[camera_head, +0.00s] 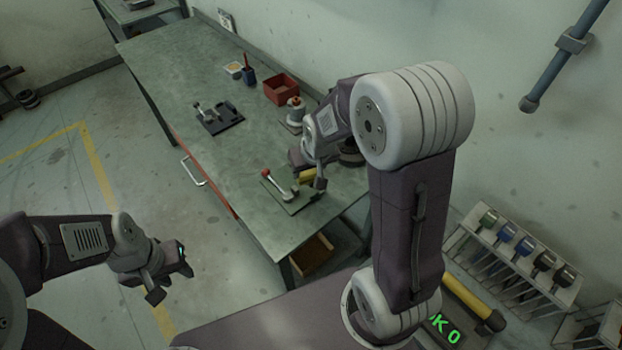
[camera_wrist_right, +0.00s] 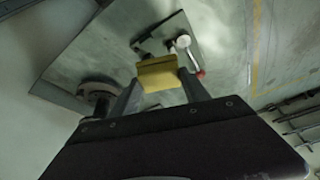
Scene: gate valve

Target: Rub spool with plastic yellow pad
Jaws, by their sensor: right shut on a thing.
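My right gripper (camera_head: 312,180) is shut on the yellow pad (camera_head: 306,175), above the near end of the green workbench. The right wrist view shows the pad (camera_wrist_right: 160,73) between the two fingers of the gripper (camera_wrist_right: 162,88). Just beyond it is a plate (camera_wrist_right: 208,45) bearing a pale round-ended metal piece (camera_wrist_right: 183,41), possibly the spool, and a red-tipped lever (camera_wrist_right: 201,73). In the head view this plate (camera_head: 300,205) lies just below the gripper. I cannot tell whether the pad touches the metal piece. My left gripper (camera_head: 170,278) is open and empty over the floor, left of the bench.
The workbench (camera_head: 185,75) also holds a dark fixture plate (camera_head: 222,123), a red bin (camera_head: 281,89), a blue cup (camera_head: 249,76) and a metal cylinder (camera_head: 295,108). A dark round object (camera_wrist_right: 98,88) sits beside the right gripper. A rack (camera_head: 515,255) stands at right.

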